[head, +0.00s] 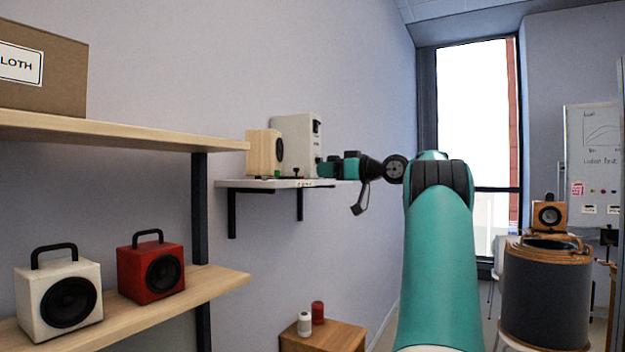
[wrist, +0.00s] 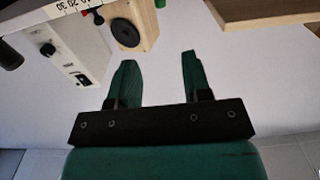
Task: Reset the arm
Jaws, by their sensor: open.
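My arm (head: 438,260) rises from the bottom of the head view and bends left at the top toward a small wall shelf. My gripper (wrist: 158,58) is open and empty in the wrist view, with its two teal fingers apart and bare wall showing between them. In the head view my gripper (head: 325,169) is small and sits in front of the right end of the small shelf, close to the white device. Its fingertips are hard to make out there.
The small shelf (head: 235,184) holds a wooden speaker (head: 262,153) and a white device (head: 297,140). White (head: 58,297) and red (head: 151,270) speakers stand on a lower left shelf, below a cardboard box (head: 45,70). Two spools stand on a wooden stand (head: 335,339). A drum-like table (head: 545,300) bears another speaker (head: 549,215).

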